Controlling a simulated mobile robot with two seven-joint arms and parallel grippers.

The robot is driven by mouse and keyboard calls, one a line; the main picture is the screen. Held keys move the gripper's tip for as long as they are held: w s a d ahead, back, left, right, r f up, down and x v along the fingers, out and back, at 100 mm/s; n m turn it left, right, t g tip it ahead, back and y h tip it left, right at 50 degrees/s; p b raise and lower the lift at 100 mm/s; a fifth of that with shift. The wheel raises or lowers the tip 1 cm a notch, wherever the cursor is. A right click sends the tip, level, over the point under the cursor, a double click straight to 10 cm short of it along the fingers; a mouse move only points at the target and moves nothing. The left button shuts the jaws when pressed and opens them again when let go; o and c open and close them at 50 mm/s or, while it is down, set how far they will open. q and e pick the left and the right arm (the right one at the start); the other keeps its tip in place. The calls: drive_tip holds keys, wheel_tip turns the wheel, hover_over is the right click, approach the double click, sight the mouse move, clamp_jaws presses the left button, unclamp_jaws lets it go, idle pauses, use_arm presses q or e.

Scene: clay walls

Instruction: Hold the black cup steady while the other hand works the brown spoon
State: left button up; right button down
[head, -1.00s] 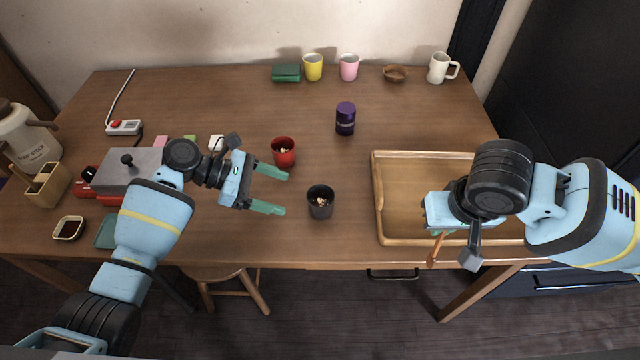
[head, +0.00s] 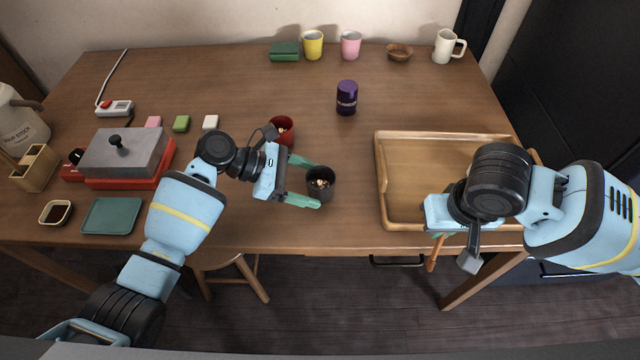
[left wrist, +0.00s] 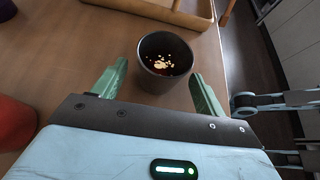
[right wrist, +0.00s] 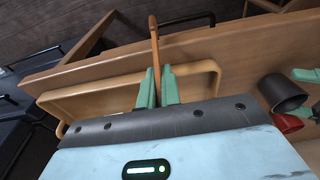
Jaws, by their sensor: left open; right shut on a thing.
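The black cup (head: 320,184) stands upright on the table with pale bits inside. In the left wrist view the black cup (left wrist: 165,62) sits between the tips of my open left gripper (left wrist: 155,85), with gaps at both sides. My left gripper (head: 308,181) also shows in the head view, its fingers reaching to the cup's left side. My right gripper (right wrist: 159,88) is shut on the brown spoon (right wrist: 154,45), which sticks out past the fingertips. In the head view the brown spoon (head: 434,254) hangs below my right gripper near the tray's front; its upper part is hidden.
A wooden tray (head: 384,190) lies right of the cup, partly under my right arm. A red cup (head: 283,128) stands just behind my left gripper. A purple canister (head: 347,97) stands farther back. A grill (head: 125,155) and a green plate (head: 112,215) are at left.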

use_arm(q)
drive_tip(key=shift+x, duration=1)
use_arm(e)
drive_tip(key=shift+r, duration=0.1)
use_arm(q)
drive_tip(key=c, duration=0.7)
use_arm(e)
drive_tip(key=w+a+r+m+y, duration=0.1)
drive_tip(key=w+a+r+y, duration=0.2)
drive_tip(key=w+a+r, duration=1.1)
drive_tip(key=w+a, duration=0.1)
drive_tip(key=a, duration=0.3)
drive_tip(key=shift+a+r+t+y, duration=0.15)
drive_tip(key=shift+r+t+y, duration=0.15)
drive_tip(key=shift+r+y, duration=0.1)
